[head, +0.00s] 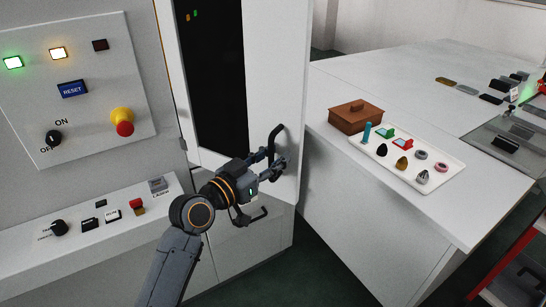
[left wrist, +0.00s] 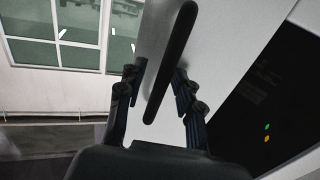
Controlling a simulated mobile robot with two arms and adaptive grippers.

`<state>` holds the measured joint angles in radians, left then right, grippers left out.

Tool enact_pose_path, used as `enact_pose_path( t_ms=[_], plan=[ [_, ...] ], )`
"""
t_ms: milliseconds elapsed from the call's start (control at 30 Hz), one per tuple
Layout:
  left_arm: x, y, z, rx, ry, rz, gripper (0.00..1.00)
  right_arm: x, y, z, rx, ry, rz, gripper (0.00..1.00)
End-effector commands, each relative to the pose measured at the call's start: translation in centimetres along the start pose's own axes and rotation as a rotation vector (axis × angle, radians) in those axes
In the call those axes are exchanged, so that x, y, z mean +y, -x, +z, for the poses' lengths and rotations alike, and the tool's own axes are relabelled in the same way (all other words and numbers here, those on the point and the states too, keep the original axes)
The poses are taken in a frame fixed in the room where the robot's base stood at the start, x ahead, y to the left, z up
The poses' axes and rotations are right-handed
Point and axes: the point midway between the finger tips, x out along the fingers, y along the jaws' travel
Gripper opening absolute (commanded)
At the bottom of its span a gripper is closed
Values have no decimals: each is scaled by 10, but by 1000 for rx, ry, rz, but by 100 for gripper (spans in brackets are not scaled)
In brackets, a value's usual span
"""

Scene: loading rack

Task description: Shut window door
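The window door (head: 290,60) is a white frame around a dark glass pane (head: 210,80) on the cabinet's front. A black bar handle (head: 274,140) sits low on its right side. I cannot tell for sure whether the door stands ajar. My left gripper (head: 268,190) is at the handle, with its fingers spread. In the left wrist view, the handle (left wrist: 172,60) runs between the two fingertips of the gripper (left wrist: 158,92), with gaps showing beside it. The dark pane (left wrist: 265,105) shows at the right there. My right gripper is not in view.
A control panel (head: 75,95) with lit lamps and a red-yellow button is at left, above a ledge (head: 90,240) with switches. A white table (head: 400,75) at right bears a brown box (head: 356,117) and a white tray (head: 440,180) of small items. Dark floor shows between.

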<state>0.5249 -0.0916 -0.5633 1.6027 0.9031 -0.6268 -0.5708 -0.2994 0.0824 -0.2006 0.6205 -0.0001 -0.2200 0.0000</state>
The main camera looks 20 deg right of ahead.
Motion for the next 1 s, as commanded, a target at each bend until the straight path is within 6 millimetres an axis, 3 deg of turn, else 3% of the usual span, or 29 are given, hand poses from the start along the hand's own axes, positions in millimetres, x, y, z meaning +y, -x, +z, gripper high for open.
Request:
enact_pose_path(
  t_ms=[200,333,700,1000],
  plan=[
    [0,1,0,0,0,-1,34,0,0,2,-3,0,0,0],
    [-1,12,0,1,-1,-2,34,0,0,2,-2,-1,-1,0],
    [-1,88,1,-2,-3,-2,34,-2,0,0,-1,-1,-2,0],
    [0,119,1,-1,0,0,34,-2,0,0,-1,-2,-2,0]
  ],
)
